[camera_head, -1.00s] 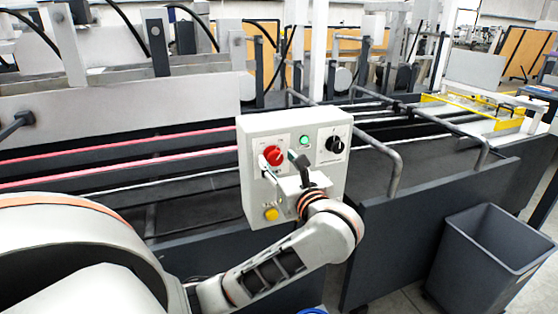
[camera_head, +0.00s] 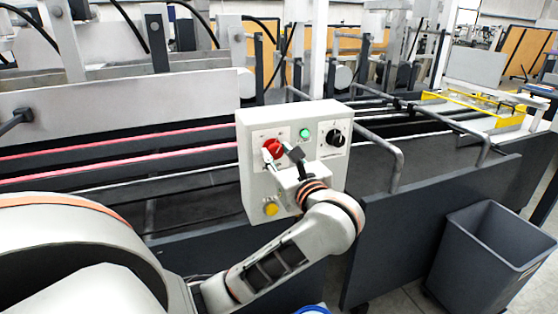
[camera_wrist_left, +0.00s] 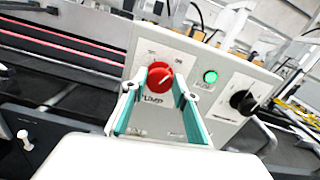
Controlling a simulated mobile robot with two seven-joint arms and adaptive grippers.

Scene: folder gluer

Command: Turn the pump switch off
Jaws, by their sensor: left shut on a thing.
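The pump switch is a red round knob (camera_head: 272,149) on the left of a white control box. In the left wrist view the red knob (camera_wrist_left: 159,76) has a pale line slanting to the upper right, toward one of two small marks above it. A label partly legible as PUMP lies below it. My left gripper (camera_head: 281,156) reaches up from below in front of the box. In the wrist view its two green-padded fingers (camera_wrist_left: 161,86) stand on either side of the knob and are shut on it. My right gripper is not in view.
The white box (camera_head: 328,172) also carries a green light (camera_head: 304,133), a black knob (camera_head: 335,138) and a yellow button (camera_head: 270,208). Grey tube rails (camera_head: 393,163) stand to its right. A grey bin (camera_head: 490,255) stands on the floor at lower right.

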